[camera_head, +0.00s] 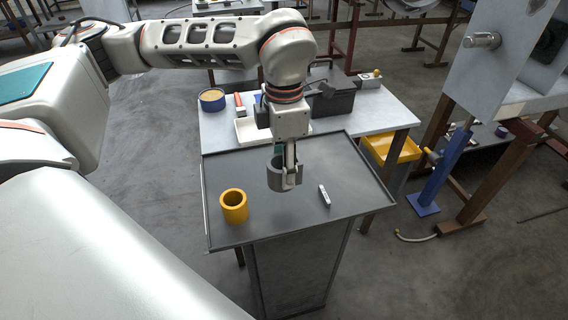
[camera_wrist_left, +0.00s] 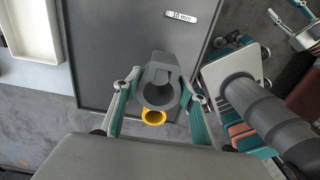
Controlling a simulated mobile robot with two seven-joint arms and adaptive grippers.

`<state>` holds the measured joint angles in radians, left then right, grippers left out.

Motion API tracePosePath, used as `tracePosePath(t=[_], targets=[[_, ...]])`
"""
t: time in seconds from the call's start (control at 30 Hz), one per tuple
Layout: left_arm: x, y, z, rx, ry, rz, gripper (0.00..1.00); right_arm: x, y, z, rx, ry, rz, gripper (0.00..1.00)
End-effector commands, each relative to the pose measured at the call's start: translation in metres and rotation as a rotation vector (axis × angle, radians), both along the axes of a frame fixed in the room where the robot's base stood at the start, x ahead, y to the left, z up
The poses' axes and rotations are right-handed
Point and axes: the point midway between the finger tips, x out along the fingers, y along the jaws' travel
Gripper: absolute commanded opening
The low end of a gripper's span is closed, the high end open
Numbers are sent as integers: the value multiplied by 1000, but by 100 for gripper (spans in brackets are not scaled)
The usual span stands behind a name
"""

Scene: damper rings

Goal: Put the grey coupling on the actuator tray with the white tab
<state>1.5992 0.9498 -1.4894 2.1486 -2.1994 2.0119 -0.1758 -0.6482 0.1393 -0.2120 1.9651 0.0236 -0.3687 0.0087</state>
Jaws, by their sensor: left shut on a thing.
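The grey coupling (camera_head: 274,178) is a thick open ring with a block on one side. My left gripper (camera_head: 291,180) is shut on it and holds it over the dark grey tray (camera_head: 235,170), apparently above its surface. In the left wrist view the coupling (camera_wrist_left: 158,92) sits between the fingertips of the left gripper (camera_wrist_left: 160,80), its bore showing. A white tab (camera_head: 324,196) lies on the tray, right of the coupling; in the wrist view the tab (camera_wrist_left: 182,16) reads "10 mm". My right gripper (camera_wrist_left: 296,28) seems to show at the wrist view's upper right corner, too small to judge.
A yellow ring (camera_head: 234,206) stands on the tray's left part. Behind is a light table (camera_head: 375,120) with a white bin (camera_head: 246,131), a blue round container (camera_head: 212,100) and a dark box (camera_head: 333,97). A yellow bin (camera_head: 392,149) hangs at right. The tray's front middle is clear.

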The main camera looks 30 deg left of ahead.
Motion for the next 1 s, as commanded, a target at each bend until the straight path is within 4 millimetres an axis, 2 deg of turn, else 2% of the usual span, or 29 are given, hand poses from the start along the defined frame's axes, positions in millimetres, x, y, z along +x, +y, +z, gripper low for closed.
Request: tracePosePath(t=[0.1,0.4,0.63,1.0], targets=[[0,-1,4,5,-5,-8,7,1,0,6,0,-3,0,40],[0,0,-26,4,0,-8,7,-4,-1,-15,-8,12,2,40],[0,-1,-44,4,-2,-7,7,-2,-4,-19,-19,8,4,40],[0,-1,-47,4,-5,-7,7,8,-6,-9,-21,-18,1,40]])
